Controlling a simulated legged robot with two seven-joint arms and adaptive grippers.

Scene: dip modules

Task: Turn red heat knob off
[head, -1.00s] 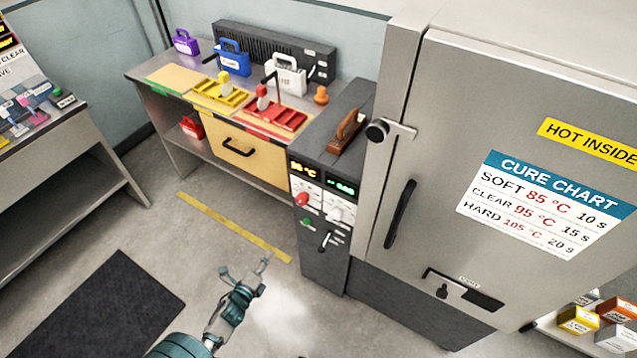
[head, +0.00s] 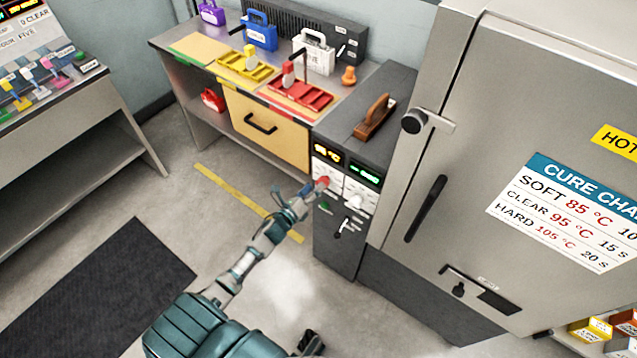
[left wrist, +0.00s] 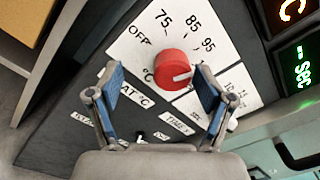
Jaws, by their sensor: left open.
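The red heat knob (head: 322,183) is on the white front panel of the dark control cabinet. In the left wrist view the knob (left wrist: 174,70) is round and red, with a white pointer line aimed to the right, away from the OFF mark (left wrist: 140,35) at upper left. My left gripper (head: 309,191) is at the panel, close to the knob. In the left wrist view its blue-padded fingers (left wrist: 158,80) are open, one on each side of the knob. I cannot tell whether they touch it.
Displays (head: 327,152) glow above. The oven door (head: 480,110) stands at right. A bench with a yellow drawer (head: 265,130) is behind at left. Floor is open at left.

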